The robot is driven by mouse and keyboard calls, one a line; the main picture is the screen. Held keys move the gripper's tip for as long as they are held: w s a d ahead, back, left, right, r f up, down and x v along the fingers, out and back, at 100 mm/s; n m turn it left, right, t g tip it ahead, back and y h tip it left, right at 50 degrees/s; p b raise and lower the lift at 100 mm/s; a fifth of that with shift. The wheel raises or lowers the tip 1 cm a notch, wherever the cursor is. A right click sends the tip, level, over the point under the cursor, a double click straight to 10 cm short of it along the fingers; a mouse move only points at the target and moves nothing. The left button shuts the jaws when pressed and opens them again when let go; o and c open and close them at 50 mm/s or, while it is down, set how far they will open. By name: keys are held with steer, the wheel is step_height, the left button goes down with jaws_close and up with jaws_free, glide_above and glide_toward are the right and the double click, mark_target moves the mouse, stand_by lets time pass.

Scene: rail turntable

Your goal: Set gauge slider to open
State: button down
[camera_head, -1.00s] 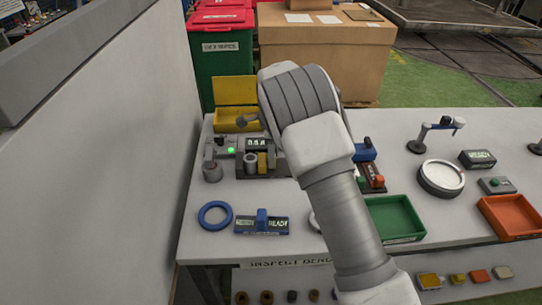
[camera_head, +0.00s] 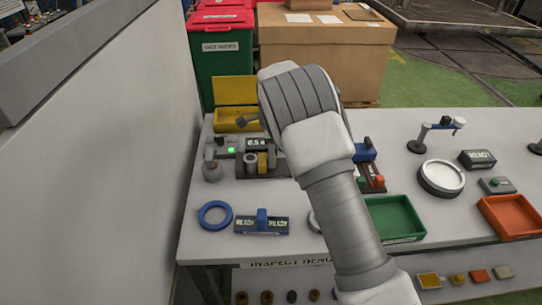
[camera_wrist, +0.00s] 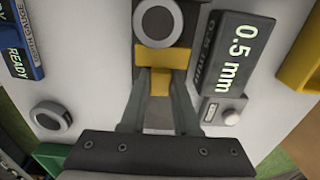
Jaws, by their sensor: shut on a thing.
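The gauge is a dark block with a grey ring (camera_wrist: 158,20) and a yellow slider (camera_wrist: 161,58) in the wrist view. A small yellow tab of the slider sits between the two fingers of my gripper (camera_wrist: 160,85), which is shut on it. The gauge's display (camera_wrist: 228,52) beside it reads 0.5 mm. In the head view the yellow slider (camera_head: 262,161) shows beside the grey ring (camera_head: 251,163), below the display (camera_head: 258,143). My arm hides the right part of the gauge and my fingertips there.
A yellow bin (camera_head: 236,119) stands behind the gauge. A blue ring (camera_head: 215,214) and a blue READY fixture (camera_head: 262,223) lie in front. A green tray (camera_head: 394,218) and an orange tray (camera_head: 512,217) are to the right. A pale wall (camera_head: 110,160) rises at left.

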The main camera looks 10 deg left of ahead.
steer(key=d, duration=0.2)
steer(key=w+d, duration=0.1)
steer(key=d, duration=0.5)
steer(key=shift+w+d, duration=0.25)
steer(key=shift+w, duration=0.15)
steer(key=c, duration=0.6)
jaws_free()
steer(key=shift+d, duration=0.1)
steer(key=shift+c, duration=0.2)
